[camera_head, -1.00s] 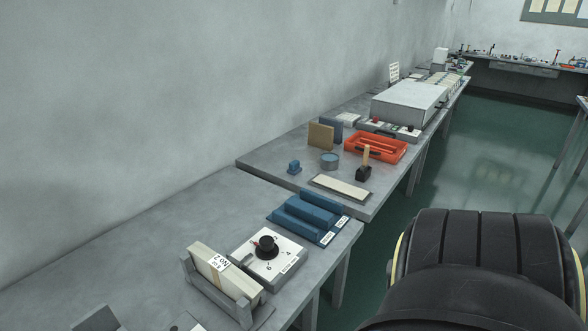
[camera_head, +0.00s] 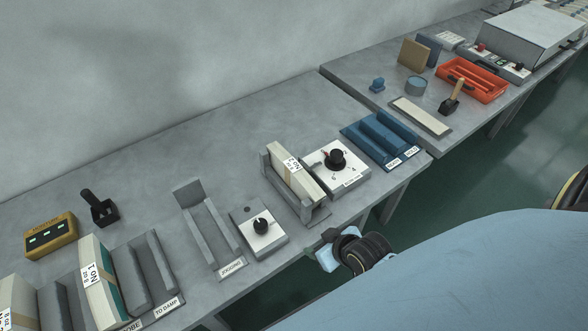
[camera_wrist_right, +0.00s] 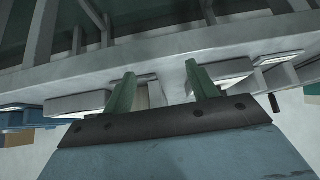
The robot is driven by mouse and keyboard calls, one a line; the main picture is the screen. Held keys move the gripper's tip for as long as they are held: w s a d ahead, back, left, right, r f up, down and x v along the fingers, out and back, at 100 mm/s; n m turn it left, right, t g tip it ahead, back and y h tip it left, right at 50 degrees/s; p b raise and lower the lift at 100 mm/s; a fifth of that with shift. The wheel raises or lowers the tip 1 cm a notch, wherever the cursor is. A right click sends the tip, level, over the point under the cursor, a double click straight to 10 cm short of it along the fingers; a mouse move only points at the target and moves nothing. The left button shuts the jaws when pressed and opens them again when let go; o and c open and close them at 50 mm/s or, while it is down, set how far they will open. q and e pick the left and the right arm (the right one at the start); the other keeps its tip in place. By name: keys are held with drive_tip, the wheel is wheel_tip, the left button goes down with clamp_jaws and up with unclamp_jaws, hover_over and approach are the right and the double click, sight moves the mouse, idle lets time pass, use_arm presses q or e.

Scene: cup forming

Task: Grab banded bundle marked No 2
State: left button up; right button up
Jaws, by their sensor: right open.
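A banded cream bundle (camera_head: 290,172) stands in a grey rack (camera_head: 312,212) near the table's front edge; its label is too small to read surely. A second banded bundle (camera_head: 97,285), with a teal side and a label that seems to read No 1 upside down, stands at the left. A third bundle (camera_head: 12,308) is cut off at the left edge, its label partly hidden. My right gripper (camera_head: 330,237) is by the table's front edge, below the middle rack. In the right wrist view its two green fingers (camera_wrist_right: 160,78) are apart and empty. My left gripper is out of view.
An empty grey holder (camera_head: 205,230) and a knob box (camera_head: 260,230) lie left of the middle rack. A dial box (camera_head: 335,170) and blue blocks (camera_head: 382,135) lie right of it. A yellow display box (camera_head: 50,238) stands at the left. The back of the table is clear.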

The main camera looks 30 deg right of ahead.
sight(299, 169)
drive_tip(key=w+d+r+t+p, duration=0.1)
drive_tip(key=w+d+r+t, duration=0.2)
drive_tip(key=r, duration=0.4)
drive_tip(key=w+d+r+t, duration=0.1)
drive_tip(key=w+r+t, duration=0.1)
drive_tip(key=w+r, duration=0.35)
drive_tip(key=shift+m, duration=0.3)
drive_tip(key=x, duration=0.5)
drive_tip(key=shift+w+d+r, duration=0.2)
drive_tip(key=shift+r, duration=0.1)
drive_tip(key=shift+d+f+b+x, duration=0.1)
drive_tip(key=shift+b+x, duration=0.1)
drive_tip(key=shift+x, duration=1.4)
drive_tip(key=shift+d+f+b+x, duration=0.1)
drive_tip(key=shift+d+b+x, duration=0.05)
drive_tip(key=shift+x, duration=1.45)
drive_tip(key=shift+s+a, duration=0.1)
clamp_jaws()
drive_tip(key=shift+r, duration=0.1)
